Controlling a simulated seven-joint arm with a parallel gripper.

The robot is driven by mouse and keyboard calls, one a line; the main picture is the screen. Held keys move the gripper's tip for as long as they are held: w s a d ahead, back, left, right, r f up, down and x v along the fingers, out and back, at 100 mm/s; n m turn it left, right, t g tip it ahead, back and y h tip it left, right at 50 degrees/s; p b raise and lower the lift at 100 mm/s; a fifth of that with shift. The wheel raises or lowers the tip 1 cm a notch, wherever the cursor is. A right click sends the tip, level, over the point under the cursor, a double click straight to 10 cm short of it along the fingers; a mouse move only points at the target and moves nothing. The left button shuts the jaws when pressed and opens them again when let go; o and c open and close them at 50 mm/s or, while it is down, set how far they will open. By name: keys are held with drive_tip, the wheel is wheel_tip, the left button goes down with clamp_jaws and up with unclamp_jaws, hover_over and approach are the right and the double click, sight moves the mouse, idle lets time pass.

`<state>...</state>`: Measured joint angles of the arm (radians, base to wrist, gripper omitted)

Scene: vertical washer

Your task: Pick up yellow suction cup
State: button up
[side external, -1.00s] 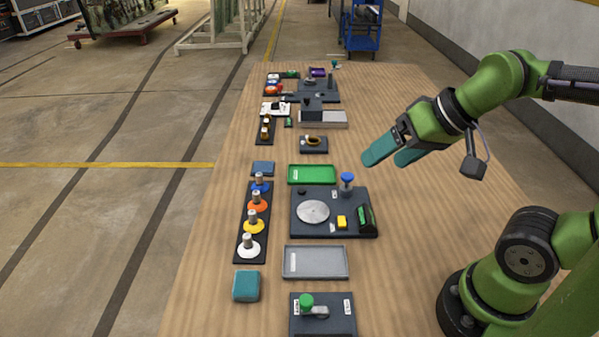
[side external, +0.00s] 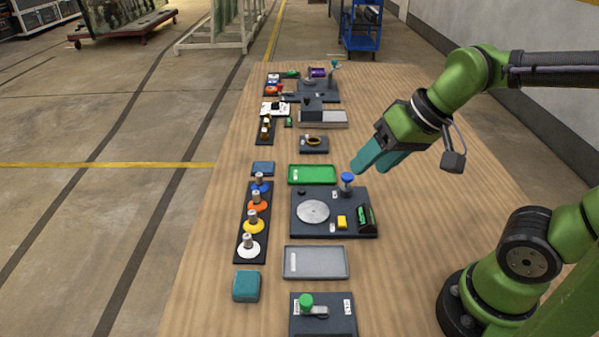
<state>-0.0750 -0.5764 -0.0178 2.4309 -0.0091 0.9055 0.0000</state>
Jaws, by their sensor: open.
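The yellow suction cup (side external: 253,226) stands upright in a dark rack (side external: 243,258) on the left of the table. It has a metal stem on top. In the same row, an orange cup (side external: 257,206) and a blue cup (side external: 260,188) stand behind it, and a white cup (side external: 249,249) stands in front of it. My gripper (side external: 371,168) is open and empty, with teal fingers pointing down-left. It is in the air to the right of the rack, close to the blue knob in this view.
A dark station (side external: 306,228) with a round metal disc, a yellow block and an upright blue knob (side external: 347,179) lies right of the rack. A green tray (side external: 312,174) is behind it and a grey tray (side external: 316,262) in front. A teal block (side external: 246,286) sits near the rack.

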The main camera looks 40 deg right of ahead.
drive_tip(key=w+a+f+n+g, duration=0.1)
drive_tip(key=w+a+g, duration=0.25)
drive_tip(key=w, duration=0.75)
drive_tip(key=g+h, duration=0.2)
hover_over(252, 212)
wheel_tip(252, 212, down, 4)
drive_tip(key=shift+n, duration=0.3)
wheel_tip(252, 212, down, 10)
drive_tip(key=shift+s+a+f, duration=0.1)
drive_tip(key=shift+s+f, duration=0.05)
drive_tip(key=shift+f, duration=0.1)
drive_tip(key=shift+w+f, duration=0.2)
drive_tip(key=shift+f, duration=2.75)
drive_tip(key=shift+c, duration=0.4)
clamp_jaws()
